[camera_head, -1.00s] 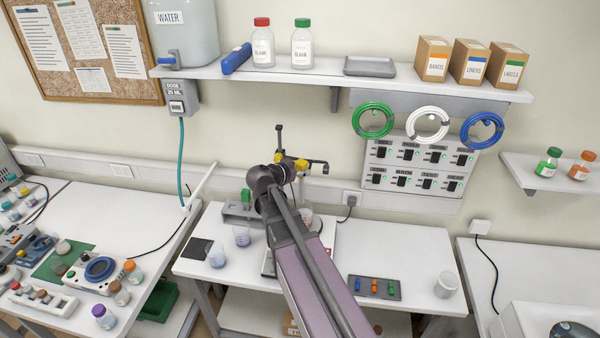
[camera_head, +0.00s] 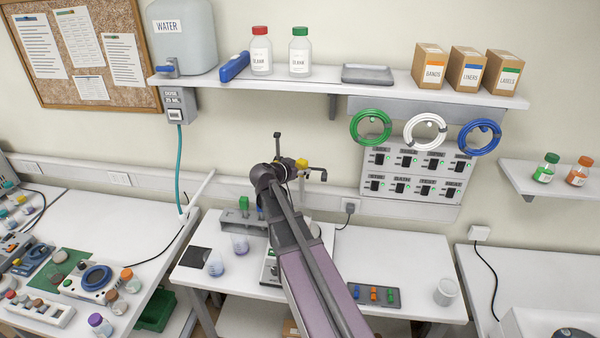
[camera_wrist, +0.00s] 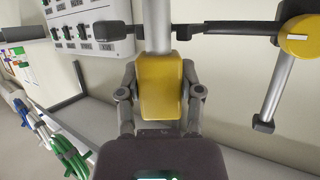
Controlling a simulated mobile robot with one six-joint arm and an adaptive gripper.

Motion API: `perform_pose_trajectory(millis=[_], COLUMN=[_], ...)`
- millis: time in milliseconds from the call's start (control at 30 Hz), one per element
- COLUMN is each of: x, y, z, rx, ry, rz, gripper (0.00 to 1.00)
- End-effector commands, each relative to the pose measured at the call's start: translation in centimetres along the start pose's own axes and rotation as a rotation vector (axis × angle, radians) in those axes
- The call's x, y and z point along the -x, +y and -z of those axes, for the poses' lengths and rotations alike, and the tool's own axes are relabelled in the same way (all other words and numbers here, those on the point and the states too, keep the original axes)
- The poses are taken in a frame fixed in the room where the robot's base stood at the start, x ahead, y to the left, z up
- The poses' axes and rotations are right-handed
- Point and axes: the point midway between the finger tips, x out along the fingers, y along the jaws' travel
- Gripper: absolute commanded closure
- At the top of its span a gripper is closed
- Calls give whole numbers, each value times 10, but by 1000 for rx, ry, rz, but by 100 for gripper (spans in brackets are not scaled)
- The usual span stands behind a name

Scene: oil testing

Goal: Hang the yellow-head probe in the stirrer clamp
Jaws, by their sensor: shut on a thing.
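The yellow-head probe (camera_wrist: 160,85) is between my gripper's fingers in the wrist view, with its pale shaft running to the top edge. My gripper (camera_wrist: 160,92) is shut on the yellow head. The stirrer clamp's dark bar (camera_wrist: 225,29) spans the wrist view at the shaft, with arms on both sides; contact is unclear. Its yellow knob (camera_wrist: 300,38) is at the right, by the stand rod (camera_wrist: 273,90). In the head view the yellow head (camera_head: 302,164) shows beyond my arm, beside a clamp arm (camera_head: 319,172). The stirrer (camera_head: 270,268) is partly hidden by my arm.
A rack (camera_head: 242,220) with a green-headed item stands left of my arm. Beakers (camera_head: 240,244) (camera_head: 216,264) stand in front of it. The switch panel (camera_head: 418,172) is behind.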

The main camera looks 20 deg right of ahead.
Motion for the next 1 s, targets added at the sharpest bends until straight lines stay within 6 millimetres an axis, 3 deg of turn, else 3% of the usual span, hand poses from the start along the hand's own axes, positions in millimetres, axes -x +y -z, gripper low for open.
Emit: perform_pose_trajectory(millis=[767,1000], x=[-32,-34], y=[-19,-18], z=[12,5], rx=[-1,-1], ry=[0,0], rz=[0,-1], gripper=[100,100])
